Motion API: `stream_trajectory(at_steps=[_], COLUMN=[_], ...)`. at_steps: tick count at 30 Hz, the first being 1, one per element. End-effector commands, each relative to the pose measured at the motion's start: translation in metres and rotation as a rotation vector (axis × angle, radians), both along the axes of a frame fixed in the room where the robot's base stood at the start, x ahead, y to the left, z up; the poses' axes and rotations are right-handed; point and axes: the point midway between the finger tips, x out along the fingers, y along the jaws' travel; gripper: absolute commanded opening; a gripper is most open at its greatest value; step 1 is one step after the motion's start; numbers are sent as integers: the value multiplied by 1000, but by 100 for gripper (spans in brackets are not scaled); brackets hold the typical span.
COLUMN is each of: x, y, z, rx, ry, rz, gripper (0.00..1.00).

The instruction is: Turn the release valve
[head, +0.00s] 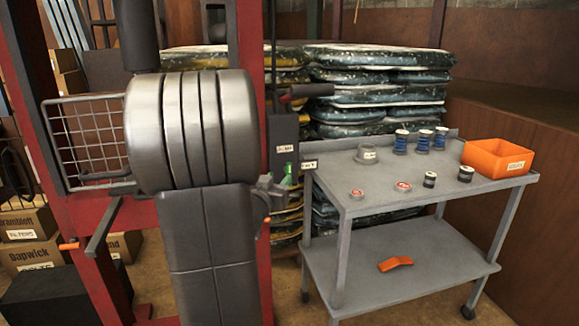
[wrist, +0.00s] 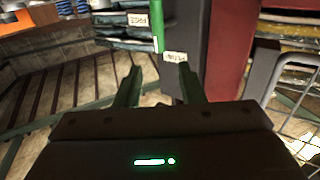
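A dark upright box with a white label (head: 285,149) stands beside the red lift post in the head view. The label is too small to read surely. A green part (head: 288,176) shows low on this box. A green upright bar (wrist: 158,25) also shows at the top of the wrist view, by the dark post and a small label (wrist: 175,57). I cannot tell which part is the release valve. My gripper (wrist: 158,70) is open, with its two fingers apart and nothing visible between them. The fingertips point toward the label and dark post. In the head view my arm hides much of the lift.
A grey cart (head: 350,205) at right carries an orange bin (head: 497,158), several spools and small parts. An orange piece (head: 395,264) lies on its lower shelf. Stacked bags (head: 380,85) stand behind. A red post (head: 252,60) and wire basket (head: 85,140) are close to my arm.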

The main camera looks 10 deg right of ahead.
Motion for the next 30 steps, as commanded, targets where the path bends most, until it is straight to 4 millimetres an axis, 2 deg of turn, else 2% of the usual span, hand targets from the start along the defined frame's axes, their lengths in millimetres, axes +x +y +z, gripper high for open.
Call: stream_trajectory(at_steps=[6, 13, 18, 27, 30], x=[41, 73, 84, 85, 85], y=[-27, -46, -52, -53, -53], z=[-1, -1, 0, 0, 0], rx=[-1, 1, 1, 1, 0], ry=[-1, -1, -1, -1, -1], rz=[-3, -2, -1, 0, 0], gripper=[35, 35, 35, 35, 18])
